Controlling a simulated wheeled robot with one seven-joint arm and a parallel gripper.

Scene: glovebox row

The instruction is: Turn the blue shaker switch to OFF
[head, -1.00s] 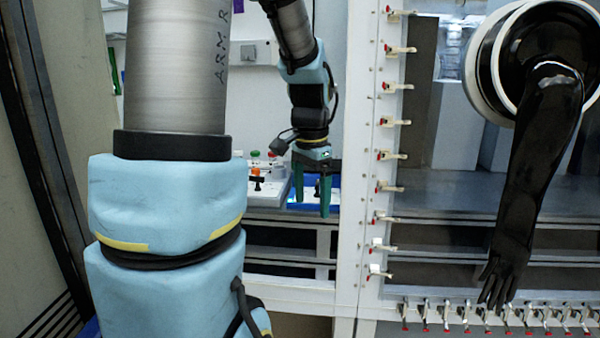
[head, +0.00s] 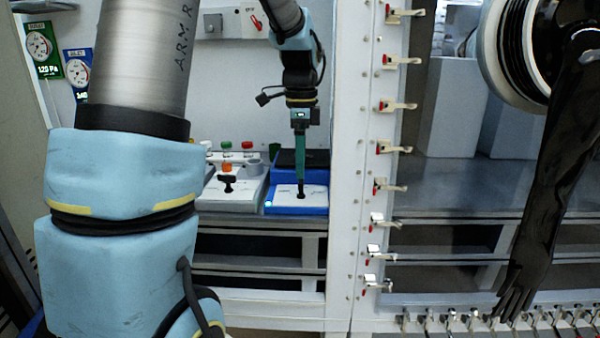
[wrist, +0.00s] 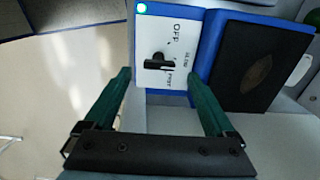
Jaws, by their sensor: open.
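The blue shaker (head: 312,209) sits on the bench, with a white front panel and a dark pad behind it. Its black switch knob (wrist: 158,62) shows in the wrist view on the white panel (wrist: 150,28), near OFF, SLOW and FAST labels. The knob's bar lies across the picture, toward the SLOW and FAST side rather than OFF. A green light (wrist: 141,8) is lit at the panel's corner. My gripper (wrist: 159,75) is open, one green finger on each side of the knob in the picture. In the head view my gripper (head: 300,185) is edge-on above the panel and partly hides the knob; contact cannot be told.
A white post (head: 345,150) with red-tipped clamps rises close on the right. Pressure gauges (head: 40,45) hang at the left.

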